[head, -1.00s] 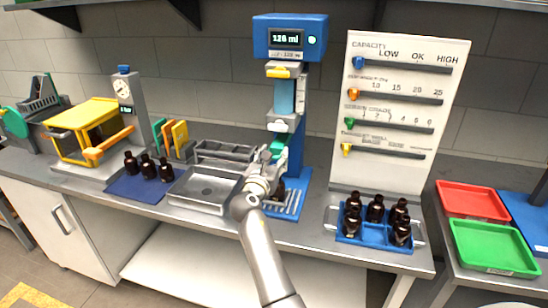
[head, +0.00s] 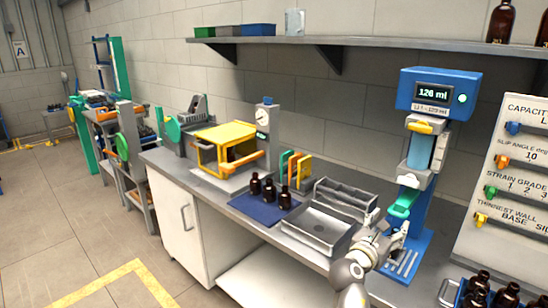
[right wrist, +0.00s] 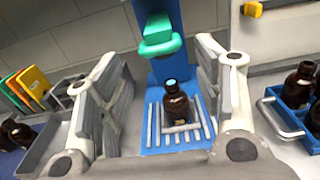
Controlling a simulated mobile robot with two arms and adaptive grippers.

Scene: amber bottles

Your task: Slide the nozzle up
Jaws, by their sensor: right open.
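The blue filling stand (head: 437,95) has a display that appears to read 126 ml. Its green nozzle (head: 404,203) sits low on the stand, below a clear light-blue cylinder (head: 420,152). The nozzle also shows in the right wrist view (right wrist: 160,36), above a dark amber bottle (right wrist: 177,106) standing upright on the slotted blue base (right wrist: 153,125). My right gripper (head: 388,232) is in front of the stand, just below and left of the nozzle. In the right wrist view its fingers (right wrist: 160,62) are spread wide, with nothing between them touching. My left gripper is out of view.
A grey metal tray (head: 311,231) and several bottles on a dark blue mat (head: 247,204) lie left of the stand. A white board with sliders (head: 512,185) and a bottle tray (right wrist: 297,118) are to the right. A shelf (head: 330,41) runs above.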

